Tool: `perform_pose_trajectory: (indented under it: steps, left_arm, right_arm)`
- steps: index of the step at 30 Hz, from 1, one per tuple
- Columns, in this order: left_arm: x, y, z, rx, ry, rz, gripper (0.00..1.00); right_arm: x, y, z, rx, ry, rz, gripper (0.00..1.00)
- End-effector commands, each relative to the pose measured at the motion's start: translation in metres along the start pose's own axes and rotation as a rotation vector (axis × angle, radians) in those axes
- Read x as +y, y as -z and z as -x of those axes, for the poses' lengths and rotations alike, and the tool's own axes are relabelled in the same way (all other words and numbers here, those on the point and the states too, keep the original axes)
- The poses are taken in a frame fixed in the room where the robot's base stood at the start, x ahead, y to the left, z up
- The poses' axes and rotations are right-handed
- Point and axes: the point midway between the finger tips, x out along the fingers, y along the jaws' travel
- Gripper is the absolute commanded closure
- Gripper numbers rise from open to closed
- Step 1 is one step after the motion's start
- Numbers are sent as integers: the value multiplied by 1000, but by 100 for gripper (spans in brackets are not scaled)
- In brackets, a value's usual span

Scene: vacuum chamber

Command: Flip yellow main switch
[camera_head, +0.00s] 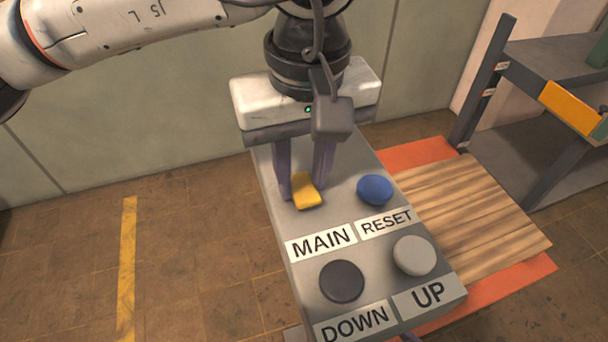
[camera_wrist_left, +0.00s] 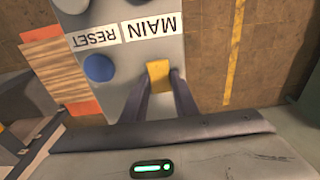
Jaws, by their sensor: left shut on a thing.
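The yellow main switch (camera_head: 305,191) sits on the grey control panel (camera_head: 300,276), just above the MAIN label (camera_head: 321,241). My left gripper (camera_head: 304,190) reaches down from above, and its two fingers are shut on the yellow switch, one on each side. In the left wrist view the yellow switch (camera_wrist_left: 158,75) shows between the fingertips (camera_wrist_left: 160,77). The switch's base is partly hidden by the fingers. My right gripper is not in view.
The panel also carries a blue RESET button (camera_head: 374,190), a black DOWN button (camera_head: 342,281) and a light grey UP button (camera_head: 414,256). An orange-edged wooden pallet (camera_head: 465,215) and a dark shelf rack (camera_head: 545,80) stand at right. Floor at left is clear.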

Motion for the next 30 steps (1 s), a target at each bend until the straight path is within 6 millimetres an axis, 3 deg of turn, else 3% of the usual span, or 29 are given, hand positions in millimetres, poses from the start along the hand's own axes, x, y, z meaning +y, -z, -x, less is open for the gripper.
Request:
perform_pose_trajectory:
  steps: [4,13,14,17,26,30]
  left_arm:
    - [0,3,0,-91,-1,3,96]
    - [0,3,0,-100,-2,0,96]
    - [0,3,0,-99,-2,0,70]
    - [0,3,0,-99,-2,0,55]
    - [0,4,1,-97,-1,0,55]
    - [0,5,14,-95,-2,1,55]
  right_arm:
    - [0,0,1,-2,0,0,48]
    - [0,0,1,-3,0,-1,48]
    - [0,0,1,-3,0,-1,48]
    - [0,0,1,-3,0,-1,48]
    - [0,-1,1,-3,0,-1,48]
    - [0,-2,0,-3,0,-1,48]
